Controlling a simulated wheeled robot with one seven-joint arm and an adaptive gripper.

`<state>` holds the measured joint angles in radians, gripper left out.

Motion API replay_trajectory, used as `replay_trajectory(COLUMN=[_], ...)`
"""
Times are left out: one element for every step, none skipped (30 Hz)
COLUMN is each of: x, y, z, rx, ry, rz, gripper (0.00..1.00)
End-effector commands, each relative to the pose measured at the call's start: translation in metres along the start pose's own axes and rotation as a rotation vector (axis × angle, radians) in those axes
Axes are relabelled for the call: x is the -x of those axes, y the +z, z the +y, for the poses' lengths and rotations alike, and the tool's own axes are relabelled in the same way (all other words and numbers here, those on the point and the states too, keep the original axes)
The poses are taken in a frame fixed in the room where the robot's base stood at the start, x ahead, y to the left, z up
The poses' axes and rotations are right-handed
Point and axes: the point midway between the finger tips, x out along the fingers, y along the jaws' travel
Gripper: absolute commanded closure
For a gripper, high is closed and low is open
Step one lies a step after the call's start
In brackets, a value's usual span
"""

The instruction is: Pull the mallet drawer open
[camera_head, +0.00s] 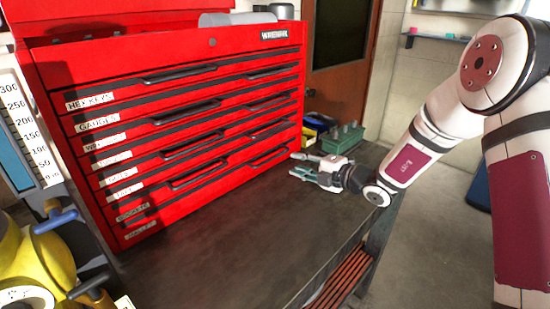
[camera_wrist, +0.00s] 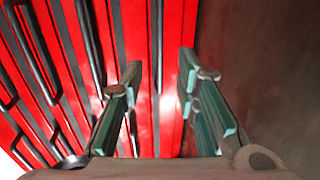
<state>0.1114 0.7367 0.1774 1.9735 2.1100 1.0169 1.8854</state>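The mallet drawer (camera_head: 141,230) is the lowest drawer of the red tool chest (camera_head: 130,62), and its small label is hard to read. It looks shut, flush with the drawers above it. My gripper (camera_head: 303,167) is low over the bench, by the chest's lower right corner, with its fingers pointing at the chest. In the wrist view my gripper (camera_wrist: 160,72) is open, its two green-padded fingers apart with nothing held between them. Red drawer front shows behind and between the fingertips. I cannot tell whether they touch it.
The dark bench top (camera_head: 235,230) is clear in front of the chest. A green bin (camera_head: 343,138) with several items stands behind my gripper. A yellow machine (camera_head: 35,262) is at the lower left. Several labelled drawers above the lowest are shut.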

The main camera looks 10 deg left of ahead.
Motion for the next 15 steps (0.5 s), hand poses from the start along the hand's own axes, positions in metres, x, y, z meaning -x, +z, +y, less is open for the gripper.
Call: replay_trajectory(x=[-0.012,-0.018,-0.026,-0.032,-0.038,-0.046,-0.051,-0.057,-0.064,-0.070,-0.074,-0.080,-0.084,-0.088,-0.092], y=[-0.001,-0.001,-0.001,-0.001,-0.001,-0.001,-0.001,-0.001,-0.001,-0.001,-0.001,-0.001,-0.001,-0.001,0.000], z=[-0.001,-0.001,-0.001,-0.001,-0.001,-0.001,-0.001,-0.001,-0.001,-0.001,-0.001,0.000,-0.001,-0.001,-0.001], rx=[0.001,0.001,0.002,0.003,0.003,0.003,0.003,0.004,0.004,0.003,0.003,0.004,0.004,0.004,0.004], ry=[0.001,0.000,-0.001,0.000,0.000,0.000,-0.001,0.000,0.000,0.000,0.000,0.000,-0.001,-0.001,-0.001], rz=[0.003,0.003,0.003,0.003,0.003,0.003,0.003,0.003,0.003,0.004,0.003,0.002,0.002,0.002,0.002], gripper=[0.72,0.72,0.72,0.72,0.72,0.72,0.72,0.72,0.72,0.72,0.72,0.72,0.72,0.72,0.72])
